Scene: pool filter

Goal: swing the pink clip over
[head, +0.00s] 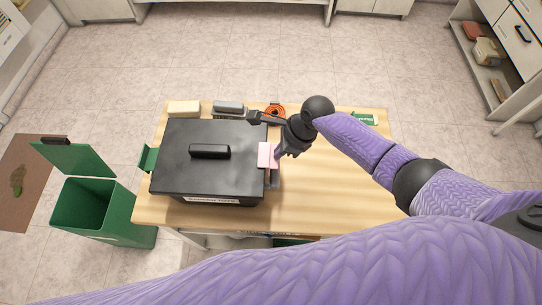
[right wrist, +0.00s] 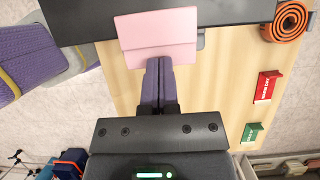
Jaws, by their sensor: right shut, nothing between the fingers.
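The pink clip (head: 268,154) sits on the right side of a black lidded box (head: 208,178), at the lid's edge. In the right wrist view the clip (right wrist: 157,38) is a flat pink plate against the dark box edge. My right gripper (head: 278,153) is beside the clip on its right. Its two fingers (right wrist: 157,62) are shut with nothing between them, and their tips reach the clip's lower edge in the wrist view; I cannot tell if they touch it. A green clip (head: 148,157) sticks out from the box's left side. My left gripper is not in view.
The box stands on a wooden table (head: 330,205). Behind it lie a cream block (head: 184,107), a grey block (head: 229,107) and an orange coil (head: 275,109). Small red (right wrist: 267,86) and green (right wrist: 251,133) boxes lie at the right. A green bin (head: 100,212) stands left.

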